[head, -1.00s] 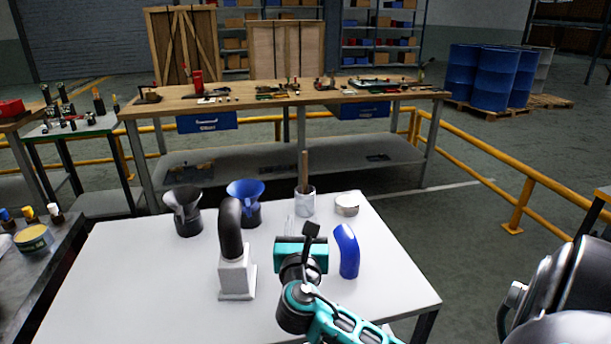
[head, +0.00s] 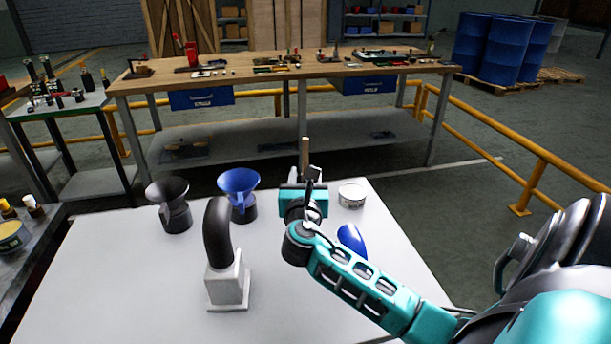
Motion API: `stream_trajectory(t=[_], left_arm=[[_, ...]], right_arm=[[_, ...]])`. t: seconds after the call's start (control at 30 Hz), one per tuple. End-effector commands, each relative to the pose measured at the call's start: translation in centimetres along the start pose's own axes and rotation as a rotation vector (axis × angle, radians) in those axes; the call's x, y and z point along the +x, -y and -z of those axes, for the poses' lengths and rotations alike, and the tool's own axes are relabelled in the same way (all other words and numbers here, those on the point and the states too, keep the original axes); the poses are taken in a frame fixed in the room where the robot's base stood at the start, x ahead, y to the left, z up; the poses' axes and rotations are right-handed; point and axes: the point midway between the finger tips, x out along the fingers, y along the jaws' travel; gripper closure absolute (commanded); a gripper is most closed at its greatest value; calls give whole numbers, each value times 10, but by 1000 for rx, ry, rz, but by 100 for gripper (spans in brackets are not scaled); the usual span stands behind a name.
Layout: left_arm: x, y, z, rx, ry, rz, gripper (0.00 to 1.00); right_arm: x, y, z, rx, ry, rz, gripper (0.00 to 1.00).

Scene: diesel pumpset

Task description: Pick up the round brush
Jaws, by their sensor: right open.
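A wooden handle (head: 304,152), which looks like that of the round brush, stands upright near the far edge of the white table (head: 130,285). Its lower end and the pale cup around it are mostly hidden behind my right gripper. My right gripper (head: 304,180) is open, its dark fingers in front of the handle in the picture. I cannot tell whether they touch it or reach around it. My left gripper is not in view.
A black funnel (head: 172,204), a blue funnel (head: 238,187) and a black bent pipe on a white block (head: 227,284) stand left of my right arm. A white tin (head: 352,195) and a blue bent piece (head: 351,238) are at its right. The table's front left is clear.

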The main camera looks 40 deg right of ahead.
Motion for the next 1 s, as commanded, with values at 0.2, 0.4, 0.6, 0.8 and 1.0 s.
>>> stream_trajectory(t=[0.2,0.4,0.6,0.8,1.0], left_arm=[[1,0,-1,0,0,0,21],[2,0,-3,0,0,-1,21],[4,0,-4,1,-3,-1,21],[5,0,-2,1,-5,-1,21],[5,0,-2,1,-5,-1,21]], right_arm=[[21,0,1,0,-1,0,59],[45,0,2,2,1,2,59],[69,-1,3,1,0,0,59],[73,-1,3,1,-1,-1,59],[73,-1,3,1,-1,-1,69]])
